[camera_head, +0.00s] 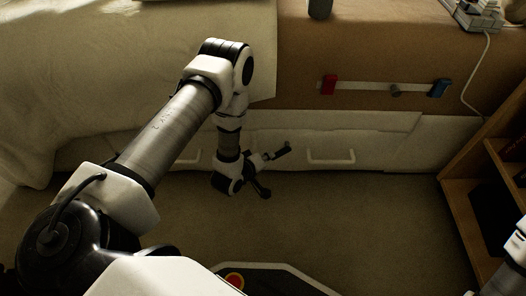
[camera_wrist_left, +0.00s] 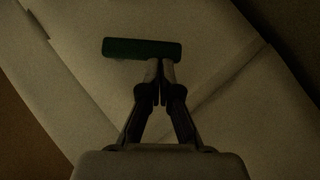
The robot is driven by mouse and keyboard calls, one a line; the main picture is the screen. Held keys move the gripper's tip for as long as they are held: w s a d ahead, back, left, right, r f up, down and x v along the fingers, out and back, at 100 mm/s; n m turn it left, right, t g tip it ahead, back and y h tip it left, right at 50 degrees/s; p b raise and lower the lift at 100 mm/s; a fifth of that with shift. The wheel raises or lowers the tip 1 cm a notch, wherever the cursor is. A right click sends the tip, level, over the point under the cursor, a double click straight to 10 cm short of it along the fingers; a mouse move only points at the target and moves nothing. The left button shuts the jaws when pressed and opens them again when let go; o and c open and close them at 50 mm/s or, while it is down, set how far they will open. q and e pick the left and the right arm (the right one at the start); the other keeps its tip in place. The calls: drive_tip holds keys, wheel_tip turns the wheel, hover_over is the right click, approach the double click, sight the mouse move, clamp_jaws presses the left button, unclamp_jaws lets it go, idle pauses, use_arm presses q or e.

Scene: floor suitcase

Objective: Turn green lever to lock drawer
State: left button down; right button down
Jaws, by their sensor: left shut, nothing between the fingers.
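The green lever (camera_wrist_left: 142,49) is a dark green bar in the left wrist view. It lies roughly level across a pale panel, just beyond my left fingertips. My left gripper (camera_wrist_left: 160,68) is shut and empty, its two fingers together at the lever's right part. I cannot tell whether they touch it. In the head view my left gripper (camera_head: 264,170) is low in front of the white drawer front (camera_head: 374,147), left of a white drawer handle (camera_head: 330,158). I cannot make out the green lever there. My right gripper is out of view.
A rail with a red hook (camera_head: 328,85) and a blue hook (camera_head: 439,88) is above the drawers. A wooden shelf (camera_head: 462,215) stands at the right. White bedding (camera_head: 110,60) hangs at the left. The carpet in front of the drawers is mostly clear.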

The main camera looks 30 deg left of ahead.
sight(275, 159)
use_arm(q)
drive_tip(key=shift+w+d+f+n+t+h, duration=0.15)
drive_tip(key=shift+d+f+n+h, duration=0.1)
drive_tip(key=shift+f, duration=0.4)
drive_tip(key=shift+w+d+f+n+t+h, duration=0.1)
drive_tip(key=shift+d+f+n+t+h, duration=0.1)
drive_tip(key=shift+f, duration=0.4)
drive_tip(key=shift+w+d+f+n+t+h, duration=0.15)
drive_tip(key=shift+f+n+t+h, duration=0.1)
drive_tip(key=shift+t, duration=0.1)
drive_tip(key=shift+r, duration=0.2)
drive_tip(key=shift+r+p, duration=0.55)
drive_tip(key=shift+r, duration=0.15)
